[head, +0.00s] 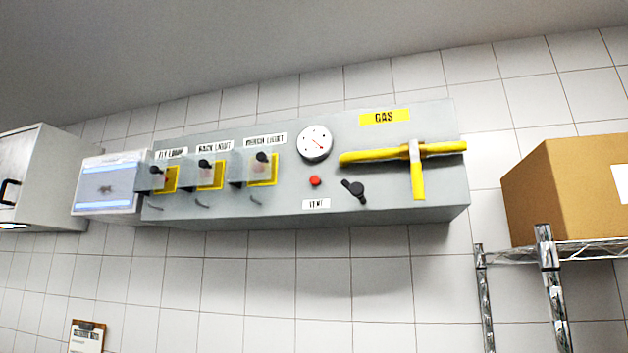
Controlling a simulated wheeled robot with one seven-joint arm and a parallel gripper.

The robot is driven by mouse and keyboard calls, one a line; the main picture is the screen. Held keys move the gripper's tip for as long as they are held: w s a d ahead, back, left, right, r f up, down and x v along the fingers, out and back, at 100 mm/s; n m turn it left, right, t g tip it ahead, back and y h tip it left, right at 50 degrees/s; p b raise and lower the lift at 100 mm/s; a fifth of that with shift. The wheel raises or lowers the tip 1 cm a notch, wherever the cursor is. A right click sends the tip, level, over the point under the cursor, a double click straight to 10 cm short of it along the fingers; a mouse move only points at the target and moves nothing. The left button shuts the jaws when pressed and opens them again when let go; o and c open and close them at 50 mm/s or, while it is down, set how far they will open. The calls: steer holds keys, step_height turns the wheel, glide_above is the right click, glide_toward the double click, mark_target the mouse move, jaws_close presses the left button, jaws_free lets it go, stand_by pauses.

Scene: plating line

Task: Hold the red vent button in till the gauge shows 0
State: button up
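The red vent button (315,181) sits on the front of a grey wall panel (330,203), above a white label (316,204) that appears to read VENT. The round white gauge (314,144) is just above the button. Its face has a red needle pointing toward the lower right, but the numbers are too small to read. Nothing touches the button. My gripper is not in view.
Right of the button are a black knob (354,190) and a yellow gas pipe with a yellow handle (417,178). Several covered switches (208,172) are at left. A cardboard box (560,190) stands on a wire rack (585,249) at right.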

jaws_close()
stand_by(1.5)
